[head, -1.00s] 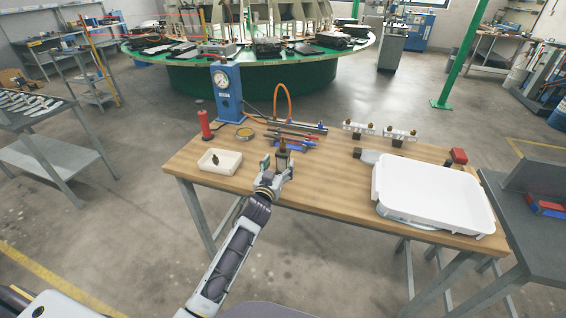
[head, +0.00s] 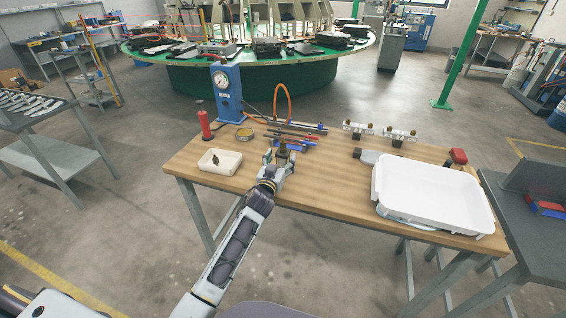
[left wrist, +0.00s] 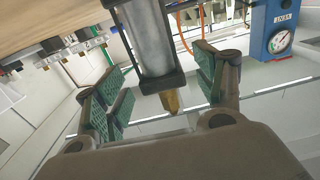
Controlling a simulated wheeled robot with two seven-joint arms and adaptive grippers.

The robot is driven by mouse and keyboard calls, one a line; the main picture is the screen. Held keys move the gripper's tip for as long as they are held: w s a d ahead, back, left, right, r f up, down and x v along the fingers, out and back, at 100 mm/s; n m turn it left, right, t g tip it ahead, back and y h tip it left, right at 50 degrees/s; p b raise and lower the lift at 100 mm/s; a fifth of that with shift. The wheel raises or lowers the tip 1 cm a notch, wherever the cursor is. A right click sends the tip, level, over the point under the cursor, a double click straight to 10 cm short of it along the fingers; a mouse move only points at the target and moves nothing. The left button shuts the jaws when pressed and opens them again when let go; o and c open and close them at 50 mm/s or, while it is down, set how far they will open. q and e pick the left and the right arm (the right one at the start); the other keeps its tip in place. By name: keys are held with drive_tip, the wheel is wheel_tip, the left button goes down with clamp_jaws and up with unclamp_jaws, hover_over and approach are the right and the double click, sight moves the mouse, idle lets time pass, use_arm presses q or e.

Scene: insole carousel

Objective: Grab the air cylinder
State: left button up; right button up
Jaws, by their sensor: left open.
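The air cylinder (left wrist: 150,45) has a silver barrel, dark end caps and a brass tip. It fills the upper middle of the left wrist view. In the head view only its dark and brass upper end (head: 282,148) shows, at the middle of the table. My left gripper (head: 279,161) is open, with its fingers at either side of the cylinder. In the left wrist view gaps show between the green-padded fingers and the barrel. The gripper hides the cylinder's lower part in the head view. My right gripper is not in view.
A white bin (head: 232,165) stands left of the gripper. A large white tray (head: 435,195) fills the table's right side. Bare wood lies between.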

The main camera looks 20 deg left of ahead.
use_arm(q)
drive_tip(key=shift+w+r, duration=0.1)
drive_tip(key=shift+w, duration=1.55)
drive_tip(key=shift+c, duration=0.4)
drive_tip(key=shift+r, duration=0.1)
drive_tip(key=c, duration=1.3)
drive_tip(key=shift+r, duration=0.1)
